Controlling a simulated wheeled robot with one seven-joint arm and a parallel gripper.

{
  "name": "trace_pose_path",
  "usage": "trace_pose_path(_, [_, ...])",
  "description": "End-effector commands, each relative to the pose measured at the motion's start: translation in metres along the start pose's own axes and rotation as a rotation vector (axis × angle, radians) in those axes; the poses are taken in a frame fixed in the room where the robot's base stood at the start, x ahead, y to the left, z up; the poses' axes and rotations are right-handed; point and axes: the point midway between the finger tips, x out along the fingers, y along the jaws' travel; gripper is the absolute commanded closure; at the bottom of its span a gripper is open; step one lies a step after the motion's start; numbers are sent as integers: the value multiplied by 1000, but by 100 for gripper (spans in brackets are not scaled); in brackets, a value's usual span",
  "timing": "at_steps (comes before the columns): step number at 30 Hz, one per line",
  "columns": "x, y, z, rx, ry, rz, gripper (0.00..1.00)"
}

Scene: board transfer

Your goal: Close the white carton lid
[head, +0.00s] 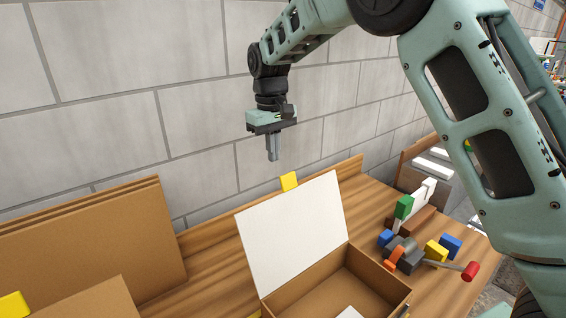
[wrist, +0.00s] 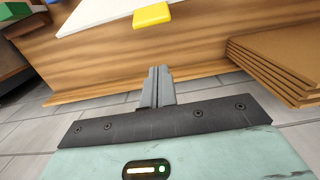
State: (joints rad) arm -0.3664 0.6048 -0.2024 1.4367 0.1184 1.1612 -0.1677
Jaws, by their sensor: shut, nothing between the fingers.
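The white carton lid (head: 292,228) stands open, tilted up from the back edge of the brown carton (head: 335,285). A yellow tab (head: 289,181) sits on the lid's top edge. My gripper (head: 273,158) is above and slightly left of the tab, pointing down, shut and empty, and apart from the lid. In the wrist view, the shut fingers (wrist: 158,75) show below the yellow tab (wrist: 151,15), with part of the white lid (wrist: 100,14) at the top. The carton's front is cut off by the head view's lower edge.
Brown boards (head: 90,240) lean at the left, and they also show in the wrist view (wrist: 275,65). Coloured blocks and a red-ended tool (head: 470,271) lie on the wooden table (head: 205,265) around the carton. A grey block wall (head: 110,95) stands behind.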

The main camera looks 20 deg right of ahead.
Motion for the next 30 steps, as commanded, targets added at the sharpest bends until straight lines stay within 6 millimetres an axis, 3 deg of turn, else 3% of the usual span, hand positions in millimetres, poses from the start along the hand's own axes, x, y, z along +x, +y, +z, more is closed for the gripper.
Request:
trace_pose_path(6, [43,0,1,1,-5,0,100])
trace_pose_path(15, [32,0,33,1,1,0,100])
trace_pose_path(30, [32,0,38,0,3,0,100])
